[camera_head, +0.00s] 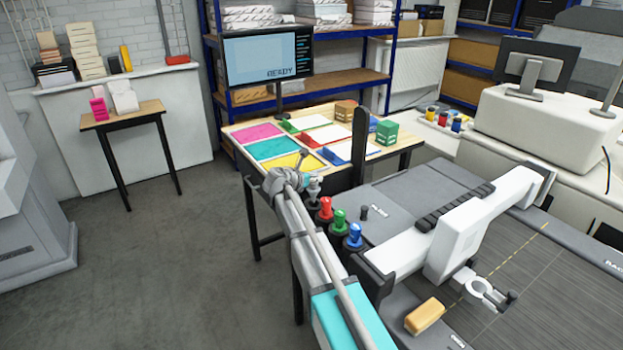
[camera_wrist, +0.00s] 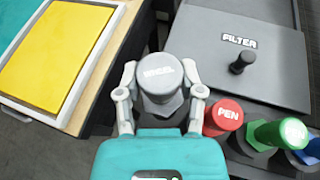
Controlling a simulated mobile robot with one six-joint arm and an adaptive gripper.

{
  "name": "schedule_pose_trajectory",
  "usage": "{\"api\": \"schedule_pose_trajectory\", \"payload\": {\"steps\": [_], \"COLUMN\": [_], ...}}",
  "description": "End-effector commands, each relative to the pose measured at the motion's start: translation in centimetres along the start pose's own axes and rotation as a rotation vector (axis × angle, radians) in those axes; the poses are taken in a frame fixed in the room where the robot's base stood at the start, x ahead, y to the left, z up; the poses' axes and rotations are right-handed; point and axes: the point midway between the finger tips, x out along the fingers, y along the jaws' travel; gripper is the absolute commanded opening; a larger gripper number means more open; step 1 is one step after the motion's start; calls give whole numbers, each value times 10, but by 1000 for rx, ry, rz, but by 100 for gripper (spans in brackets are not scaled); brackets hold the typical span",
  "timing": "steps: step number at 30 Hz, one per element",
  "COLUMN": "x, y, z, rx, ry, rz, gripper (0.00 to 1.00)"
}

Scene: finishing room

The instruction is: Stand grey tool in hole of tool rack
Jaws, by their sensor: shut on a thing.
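The grey tool (camera_wrist: 160,76), with lettering on its round cap, is held upright between the two fingers of my gripper (camera_wrist: 161,84). In the head view the grey tool (camera_head: 313,186) shows just right of my gripper (camera_head: 303,182), at the far left end of the tool row. The dark tool rack (camera_wrist: 245,146) holds a red tool (camera_wrist: 223,116), a green tool (camera_wrist: 280,133) and a blue tool (camera_wrist: 312,148), all to the right of the grey one. The grey tool's lower end is hidden, so I cannot tell whether it is in a hole.
A grey panel marked FILTER (camera_wrist: 240,50) with a black knob (camera_wrist: 243,61) lies behind the rack. The wooden table (camera_head: 405,145) with coloured trays stands beyond my gripper. A white machine carriage (camera_head: 470,225) and a tan block (camera_head: 424,316) are at the right.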

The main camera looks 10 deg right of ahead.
Motion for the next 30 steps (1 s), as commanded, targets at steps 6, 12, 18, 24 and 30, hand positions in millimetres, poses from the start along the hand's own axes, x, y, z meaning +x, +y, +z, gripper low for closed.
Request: {"api": "schedule_pose_trajectory", "payload": {"steps": [6, 12, 18, 24, 30], "x": [0, 2, 4, 5, 5], "y": [0, 0, 0, 0, 1], "z": [-1, -6, -11, -14, -14], "rx": [0, 0, 0, 0, 0], "ry": [0, 0, 0, 0, 0], "rz": [0, 0, 1, 1, 1], "gripper": [1, 1, 1, 1, 1]}}
